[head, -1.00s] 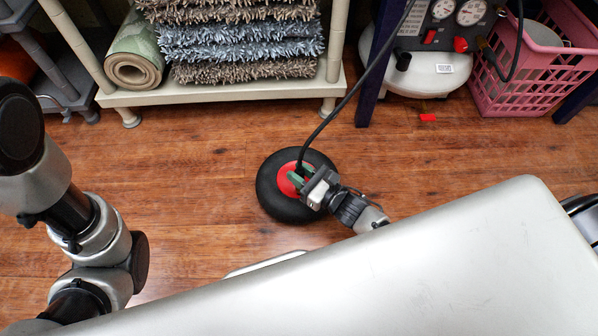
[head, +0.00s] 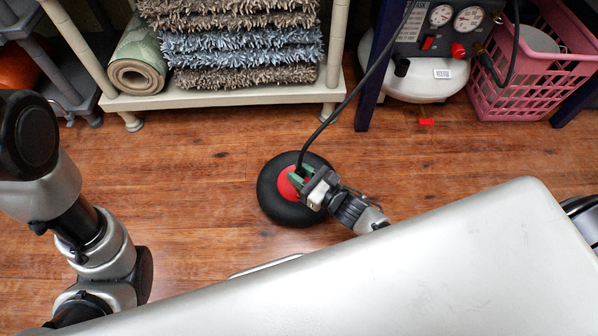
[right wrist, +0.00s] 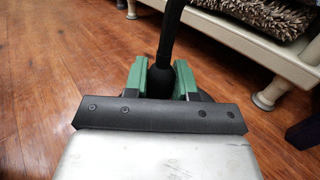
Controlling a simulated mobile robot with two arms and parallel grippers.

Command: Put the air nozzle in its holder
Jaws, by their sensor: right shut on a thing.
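My right gripper (head: 301,177), with green fingers, is shut on the black air nozzle (right wrist: 159,80). In the head view it is over the red hub of a black wheel (head: 272,191) on the floor; I cannot tell whether the nozzle touches the hub. In the right wrist view the nozzle is between the green fingers, its lower end hidden by the gripper body. A black hose (head: 342,107) runs from it up towards the air compressor (head: 427,82). I cannot make out a holder. My left arm shows at the left; its gripper is out of view.
A shelf (head: 225,96) with stacked rugs (head: 240,45) and a rolled mat (head: 137,70) stands at the back. A dark blue post (head: 376,75), a pink basket (head: 525,75) and a small red piece (head: 426,122) are to the right. Floor left of the wheel is clear.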

